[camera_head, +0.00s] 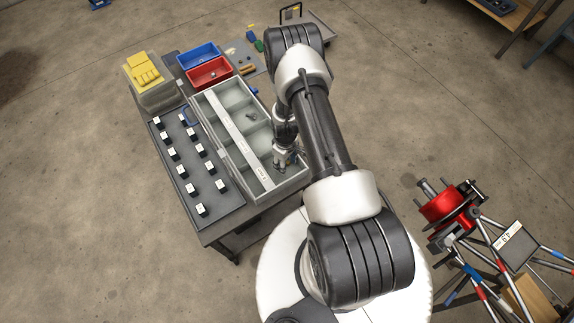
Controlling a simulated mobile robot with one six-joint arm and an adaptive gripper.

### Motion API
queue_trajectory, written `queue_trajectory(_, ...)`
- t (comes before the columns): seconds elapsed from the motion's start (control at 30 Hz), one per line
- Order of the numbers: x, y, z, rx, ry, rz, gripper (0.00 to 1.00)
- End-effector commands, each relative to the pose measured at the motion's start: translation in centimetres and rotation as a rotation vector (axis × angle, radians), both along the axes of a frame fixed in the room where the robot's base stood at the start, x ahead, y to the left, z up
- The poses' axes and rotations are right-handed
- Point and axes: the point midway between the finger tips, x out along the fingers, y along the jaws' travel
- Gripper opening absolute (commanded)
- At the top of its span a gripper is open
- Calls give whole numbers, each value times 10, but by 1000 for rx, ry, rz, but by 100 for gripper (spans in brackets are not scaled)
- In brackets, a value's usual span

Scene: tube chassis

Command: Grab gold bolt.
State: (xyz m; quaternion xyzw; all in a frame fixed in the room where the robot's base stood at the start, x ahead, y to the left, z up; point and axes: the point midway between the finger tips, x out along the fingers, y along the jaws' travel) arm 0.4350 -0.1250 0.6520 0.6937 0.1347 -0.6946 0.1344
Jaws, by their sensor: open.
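I cannot make out a gold bolt for certain in the head view. A small grey part (251,116), too small to identify, lies in a compartment of the grey divided tray (226,153). My gripper (280,169) is open and points down at the right side of this tray, over a compartment near its front end. My arm hides part of the tray's right side. Whether anything lies between the fingers is too small to tell.
A blue bin (198,55) and a red bin (209,73) stand behind the tray. Yellow items top a grey box (160,95) at the left. A dark mat (184,152) holds several black labelled blocks. A red-hubbed tubular frame (443,207) stands at the right.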

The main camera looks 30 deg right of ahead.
Motion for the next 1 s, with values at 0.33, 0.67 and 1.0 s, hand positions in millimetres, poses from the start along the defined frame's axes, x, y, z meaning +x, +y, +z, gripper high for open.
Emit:
queue_trajectory(0.33, 1, 0, -9, -1, -1, 0, 39)
queue_trajectory(0.67, 1, 0, -9, -1, -1, 0, 17)
queue_trajectory(1.0, 1, 0, -9, -1, -1, 0, 1)
